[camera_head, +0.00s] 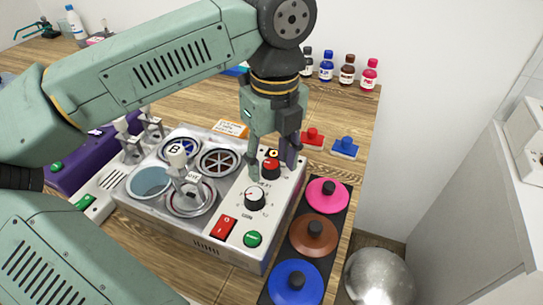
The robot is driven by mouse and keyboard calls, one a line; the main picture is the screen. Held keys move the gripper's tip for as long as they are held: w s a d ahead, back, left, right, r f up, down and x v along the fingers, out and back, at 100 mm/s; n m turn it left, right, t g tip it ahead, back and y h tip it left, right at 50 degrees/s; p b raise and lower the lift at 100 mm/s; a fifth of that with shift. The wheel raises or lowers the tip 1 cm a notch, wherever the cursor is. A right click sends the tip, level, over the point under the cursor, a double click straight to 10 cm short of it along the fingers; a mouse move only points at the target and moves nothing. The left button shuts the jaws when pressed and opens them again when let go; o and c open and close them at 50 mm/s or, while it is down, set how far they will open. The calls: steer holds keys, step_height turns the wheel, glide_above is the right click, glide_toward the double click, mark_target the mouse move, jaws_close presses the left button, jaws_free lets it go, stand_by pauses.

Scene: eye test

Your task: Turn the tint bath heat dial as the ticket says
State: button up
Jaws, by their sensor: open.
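The tint bath (195,239) is a grey metal box on the wooden table, with several round wells. On its right side are a red-topped knob (270,169) and, in front of it, a black dial (254,197) with a pale face and printed marks around it. My gripper (270,160) points down with open fingers on either side of the red knob; contact cannot be told. An orange and white card (231,128), perhaps the ticket, lies behind the bath, its text unreadable.
A red rocker switch (223,227) and green button (252,239) sit on the bath's front right. A dark tray (335,245) with pink, brown and blue knobbed discs stands right. Red (312,137) and blue (345,147) blocks and several bottles (347,70) are behind.

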jaws_close()
stand_by(0.4)
steer(key=shift+f+m+b, duration=0.1)
steer(key=shift+m+b, duration=0.2)
steer(key=shift+m, duration=0.1)
steer(key=m+b, duration=0.2)
steer(key=m, duration=0.1)
steer(key=shift+m, duration=0.3)
steer(key=m+b, duration=0.2)
steer(key=m, duration=0.3)
steer(key=shift+m, duration=0.3)
steer(key=m+b, duration=0.1)
steer(key=m, duration=0.2)
steer(key=shift+m, duration=0.3)
steer(key=m, duration=0.3)
steer(key=shift+s+m+t+b, duration=0.1)
steer(key=shift+m+t+b, duration=0.2)
steer(key=m, duration=0.6)
steer(key=shift+m, duration=0.4)
